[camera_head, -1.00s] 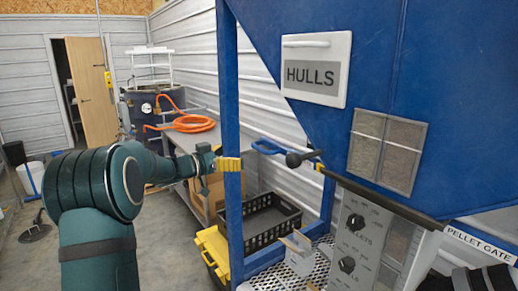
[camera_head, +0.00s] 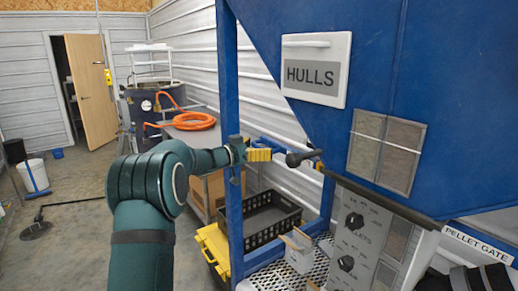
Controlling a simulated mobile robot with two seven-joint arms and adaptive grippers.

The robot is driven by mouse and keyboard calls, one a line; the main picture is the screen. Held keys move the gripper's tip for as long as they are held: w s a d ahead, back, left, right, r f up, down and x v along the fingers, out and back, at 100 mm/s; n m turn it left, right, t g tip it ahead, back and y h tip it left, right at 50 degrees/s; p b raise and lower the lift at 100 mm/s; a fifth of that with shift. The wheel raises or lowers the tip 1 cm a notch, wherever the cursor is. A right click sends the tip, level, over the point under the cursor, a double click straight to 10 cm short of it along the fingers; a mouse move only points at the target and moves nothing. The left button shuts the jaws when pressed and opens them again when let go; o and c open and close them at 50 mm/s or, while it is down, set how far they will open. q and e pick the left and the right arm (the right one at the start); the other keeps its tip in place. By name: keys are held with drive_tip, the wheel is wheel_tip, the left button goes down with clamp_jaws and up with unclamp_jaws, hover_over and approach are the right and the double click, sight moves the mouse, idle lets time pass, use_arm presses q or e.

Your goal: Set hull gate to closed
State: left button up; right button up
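The blue hopper (camera_head: 440,90) carries a white HULLS sign (camera_head: 316,70). Left of the hopper wall is a gate handle with a blue bar (camera_head: 282,146) and a dark rounded knob (camera_head: 297,159). My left gripper (camera_head: 260,154), with yellow fingertips, is right at the blue bar's left end and hides part of it. I cannot tell whether the fingers touch the bar or how far apart they are. My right gripper is not in view.
A blue frame post (camera_head: 229,100) stands just left of the handle, close to my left wrist. A control panel (camera_head: 360,235) and a PELLET GATE label (camera_head: 480,242) are at right. A black crate (camera_head: 262,220) sits below. Open floor lies at left.

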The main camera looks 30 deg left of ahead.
sight(286, 152)
use_arm(q)
drive_tip(key=shift+s+r, duration=0.1)
drive_tip(key=c, duration=0.8)
drive_tip(key=shift+s+d+b, duration=0.15)
drive_tip(key=shift+s+d, duration=0.3)
drive_tip(key=shift+d, duration=0.7)
drive_tip(key=shift+s+d+b, duration=0.1)
drive_tip(key=shift+s+d, duration=0.4)
drive_tip(key=shift+d, duration=0.7)
drive_tip(key=shift+s+d+b, duration=0.15)
drive_tip(key=shift+s+d, duration=0.3)
drive_tip(key=shift+d, duration=0.7)
drive_tip(key=o, duration=1)
drive_tip(key=shift+c, duration=0.2)
drive_tip(key=shift+o, duration=0.4)
drive_tip(key=shift+w+d, duration=0.15)
drive_tip(key=shift+d, duration=0.05)
drive_tip(key=shift+s+a, duration=0.45)
drive_tip(key=shift+s, duration=0.05)
drive_tip(key=v, duration=1)
drive_tip(key=shift+s, duration=0.4)
